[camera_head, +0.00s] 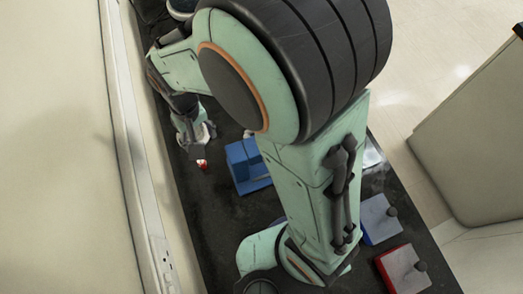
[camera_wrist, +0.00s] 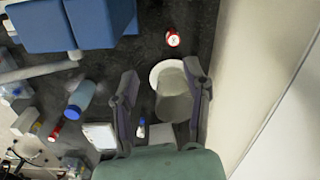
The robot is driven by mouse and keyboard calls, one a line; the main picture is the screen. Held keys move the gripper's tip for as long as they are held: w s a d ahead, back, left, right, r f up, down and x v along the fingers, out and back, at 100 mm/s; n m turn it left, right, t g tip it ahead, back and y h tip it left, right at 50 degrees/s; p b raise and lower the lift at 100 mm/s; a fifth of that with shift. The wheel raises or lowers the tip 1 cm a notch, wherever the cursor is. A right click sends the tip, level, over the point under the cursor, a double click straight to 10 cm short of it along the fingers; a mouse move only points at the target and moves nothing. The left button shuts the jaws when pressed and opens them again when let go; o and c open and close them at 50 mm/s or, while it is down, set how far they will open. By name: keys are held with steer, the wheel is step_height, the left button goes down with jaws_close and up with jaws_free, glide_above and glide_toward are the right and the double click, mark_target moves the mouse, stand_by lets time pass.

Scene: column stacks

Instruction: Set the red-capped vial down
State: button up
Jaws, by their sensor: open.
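A red-capped vial (camera_wrist: 172,38) stands on the dark worktop, seen from above in the wrist view, just beyond my fingertips. Its red cap also shows in the head view (camera_head: 202,165), just below my gripper (camera_head: 197,148). The vial stands clear of both fingers. Its body is mostly hidden beneath the cap.
A white cup (camera_wrist: 168,78) shows between my fingers, lower in the wrist view. A blue block (camera_wrist: 95,22) is at upper left. A blue-capped bottle (camera_wrist: 80,98) and another red-capped item (camera_wrist: 55,131) lie left. A pale wall (camera_wrist: 265,70) borders the right.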

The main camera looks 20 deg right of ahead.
steer(key=shift+m, duration=0.4)
steer(key=s+d+r, duration=0.2)
steer(key=r, duration=0.1)
steer(key=s+d+r, duration=0.3)
steer(key=shift+s+d, duration=0.2)
steer(key=shift+d, duration=0.05)
steer(key=s+d+r, duration=0.2)
steer(key=s+d, duration=0.2)
steer(key=s, duration=0.5)
steer(key=shift+r+m+y, duration=0.3)
steer(key=shift+r, duration=0.05)
